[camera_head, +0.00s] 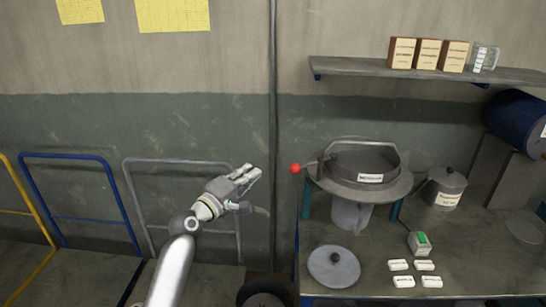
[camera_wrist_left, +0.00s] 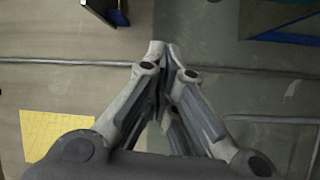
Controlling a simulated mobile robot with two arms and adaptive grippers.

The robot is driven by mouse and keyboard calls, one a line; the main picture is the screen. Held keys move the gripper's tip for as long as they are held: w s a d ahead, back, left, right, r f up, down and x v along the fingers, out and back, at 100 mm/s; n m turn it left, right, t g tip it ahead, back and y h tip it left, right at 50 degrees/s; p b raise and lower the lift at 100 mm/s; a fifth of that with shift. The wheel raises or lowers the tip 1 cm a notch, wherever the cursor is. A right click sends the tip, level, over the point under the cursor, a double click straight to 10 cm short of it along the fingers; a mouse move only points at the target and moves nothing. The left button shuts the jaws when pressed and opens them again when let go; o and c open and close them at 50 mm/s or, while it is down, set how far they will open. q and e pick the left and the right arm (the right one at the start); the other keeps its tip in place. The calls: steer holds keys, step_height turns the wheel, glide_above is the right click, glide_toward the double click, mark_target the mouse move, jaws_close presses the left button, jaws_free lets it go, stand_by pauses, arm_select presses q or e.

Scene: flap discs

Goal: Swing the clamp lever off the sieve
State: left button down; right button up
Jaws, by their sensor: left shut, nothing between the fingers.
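The sieve (camera_head: 361,169) is a round grey metal pan with a white label, set on a stand at the left end of the bench in the head view. The clamp lever (camera_head: 312,168) has a red ball knob and sticks out to the left of the sieve's rim. My left gripper (camera_head: 254,172) is in the air to the left of the red knob, apart from it. It is shut and empty. My right gripper is not in view.
The bench (camera_head: 462,270) holds a lidded pot (camera_head: 446,188), a round lid (camera_head: 334,266), a green-topped box (camera_head: 420,243) and several white labelled blocks. A shelf (camera_head: 360,68) with boxes hangs above. Free air lies between gripper and knob.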

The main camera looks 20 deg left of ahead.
arm_select(q)
steer(key=p+x, duration=0.1)
steer(key=x, duration=0.9)
steer(key=d+p, duration=0.1)
steer(key=s+d+p, duration=0.2)
steer(key=shift+s+d+f, duration=0.15)
steer(key=shift+d+f, duration=0.15)
steer(key=shift+d, duration=0.1)
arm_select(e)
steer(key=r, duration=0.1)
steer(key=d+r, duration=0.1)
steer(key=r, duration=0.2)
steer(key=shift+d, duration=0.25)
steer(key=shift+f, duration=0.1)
